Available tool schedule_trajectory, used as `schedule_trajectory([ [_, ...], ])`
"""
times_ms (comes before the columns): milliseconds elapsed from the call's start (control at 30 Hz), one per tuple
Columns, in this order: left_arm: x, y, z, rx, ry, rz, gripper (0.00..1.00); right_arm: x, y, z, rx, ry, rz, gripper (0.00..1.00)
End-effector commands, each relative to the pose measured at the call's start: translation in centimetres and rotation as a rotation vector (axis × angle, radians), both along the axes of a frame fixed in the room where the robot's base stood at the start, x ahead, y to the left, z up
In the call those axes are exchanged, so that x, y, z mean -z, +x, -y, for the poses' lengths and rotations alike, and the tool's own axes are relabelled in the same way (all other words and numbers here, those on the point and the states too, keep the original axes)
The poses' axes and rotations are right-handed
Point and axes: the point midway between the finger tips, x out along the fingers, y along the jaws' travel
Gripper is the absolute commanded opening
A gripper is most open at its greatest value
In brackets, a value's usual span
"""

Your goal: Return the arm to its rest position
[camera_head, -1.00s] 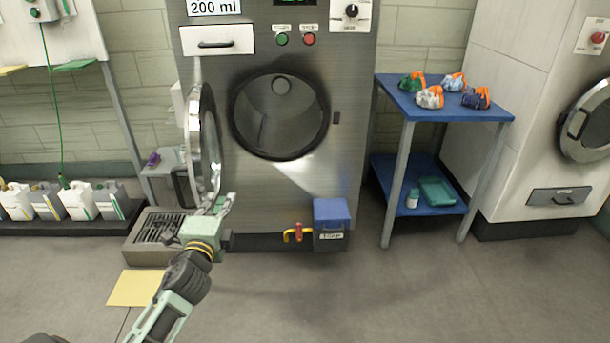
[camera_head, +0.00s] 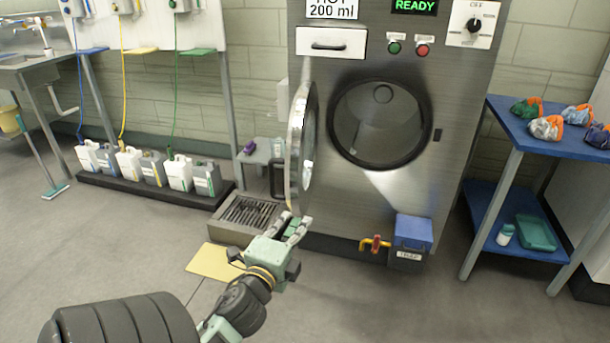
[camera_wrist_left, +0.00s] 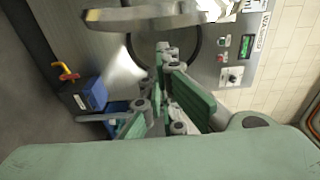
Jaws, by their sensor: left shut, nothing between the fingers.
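My left gripper (camera_head: 294,226) is shut and empty. It is in front of the washing machine (camera_head: 440,190), by the lower edge of the open round door (camera_head: 302,150). I cannot tell whether it touches the door. The left wrist view shows its green-padded fingers (camera_wrist_left: 168,105), with the door rim (camera_wrist_left: 140,16) beyond them. A dark ribbed part of my own arm fills the lower left of the head view. My right gripper is not in view.
The drum (camera_head: 380,125) looks empty. A floor drain (camera_head: 250,212) and yellow sheet (camera_head: 212,262) lie near my arm. A blue box (camera_head: 412,232) is at the machine's foot. The foreground floor is clear.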

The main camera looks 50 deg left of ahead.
Motion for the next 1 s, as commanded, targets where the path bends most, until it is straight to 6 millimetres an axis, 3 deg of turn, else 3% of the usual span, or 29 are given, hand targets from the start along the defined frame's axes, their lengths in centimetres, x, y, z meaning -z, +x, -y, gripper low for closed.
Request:
schedule_trajectory([
  [167,0.0,-1.6,0.8,-0.001,0.000,-0.001,0.00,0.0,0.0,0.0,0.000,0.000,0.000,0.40],
  [433,0.0,-1.9,0.9,0.000,0.000,0.000,0.00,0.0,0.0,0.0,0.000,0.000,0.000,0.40],
  [567,2.1,-1.7,1.1,-0.007,-0.065,-0.021,0.00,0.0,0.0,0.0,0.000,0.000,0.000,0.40],
  [667,6.8,-1.4,1.7,-0.024,-0.210,-0.068,0.00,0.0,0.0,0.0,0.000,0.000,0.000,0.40],
  [767,13.6,-1.5,3.5,-0.059,-0.419,-0.146,0.00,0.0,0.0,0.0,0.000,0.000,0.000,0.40],
  [867,20.8,-2.5,6.4,-0.111,-0.633,-0.242,0.00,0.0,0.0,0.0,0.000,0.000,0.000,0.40],
  [1000,30.0,-5.3,11.5,-0.207,-0.894,-0.393,0.00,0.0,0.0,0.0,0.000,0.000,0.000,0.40],
])
